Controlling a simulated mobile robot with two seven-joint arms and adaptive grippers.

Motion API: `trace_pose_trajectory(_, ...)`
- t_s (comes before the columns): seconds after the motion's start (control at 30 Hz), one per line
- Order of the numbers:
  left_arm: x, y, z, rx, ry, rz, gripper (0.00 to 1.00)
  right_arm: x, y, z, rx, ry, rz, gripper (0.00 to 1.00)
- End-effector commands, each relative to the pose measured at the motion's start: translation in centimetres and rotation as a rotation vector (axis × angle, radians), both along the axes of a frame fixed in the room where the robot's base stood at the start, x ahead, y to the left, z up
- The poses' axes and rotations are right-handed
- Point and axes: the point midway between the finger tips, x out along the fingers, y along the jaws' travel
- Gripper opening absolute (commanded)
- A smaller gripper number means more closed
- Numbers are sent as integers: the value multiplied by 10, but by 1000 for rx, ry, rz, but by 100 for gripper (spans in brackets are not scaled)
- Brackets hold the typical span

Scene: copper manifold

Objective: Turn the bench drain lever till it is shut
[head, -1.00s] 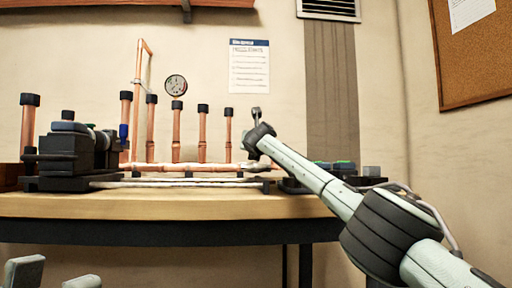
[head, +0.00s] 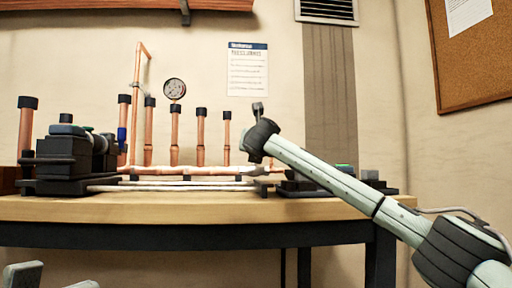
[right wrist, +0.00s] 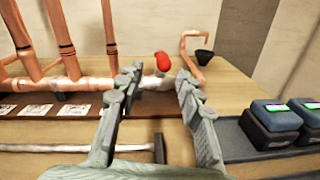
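A red lever handle (right wrist: 163,61) shows in the right wrist view, just beyond and between my right fingertips, at the right end of the horizontal copper pipe (right wrist: 70,84). My right gripper (right wrist: 157,77) is open with nothing between its fingers, and no contact with the red handle shows. In the head view my right wrist hides the handle. A copper outlet pipe (right wrist: 186,38) bends down to a black funnel-like end (right wrist: 204,57) right of it. Two pale finger-like pieces of my left gripper (head: 52,281) stand apart at the lower left edge, below the bench.
The wooden bench (head: 200,208) carries upright capped copper pipes, a gauge (head: 174,88) and a blue handle (head: 122,134). A dark press-like device (head: 64,160) stands left. Blue-topped boxes (right wrist: 272,113) sit close right of my right gripper. A rod (right wrist: 80,148) lies in front.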

Motion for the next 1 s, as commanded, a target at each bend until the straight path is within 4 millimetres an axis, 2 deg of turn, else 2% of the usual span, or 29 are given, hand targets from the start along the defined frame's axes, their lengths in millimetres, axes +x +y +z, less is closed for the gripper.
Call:
trace_pose_trajectory(0.1, 0, 0, 0, 0, 0, 0, 40, -19, 1, 0, 0, -2, 3, 37)
trace_pose_trajectory(0.3, 0, 0, 0, 0, 0, 0, 40, -38, 2, 0, 1, -1, 3, 37)
trace_pose_trajectory(0.87, 0, 0, 1, 1, 2, 0, 40, -40, 2, 1, 1, 1, 2, 37)
trace_pose_trajectory(0.93, 5, -2, 4, 7, 36, 0, 40, -41, 2, 8, 1, 0, 2, 37)
trace_pose_trajectory(1.0, 18, -7, 9, 24, 124, 2, 40, -41, 3, 23, 1, 0, 2, 37)
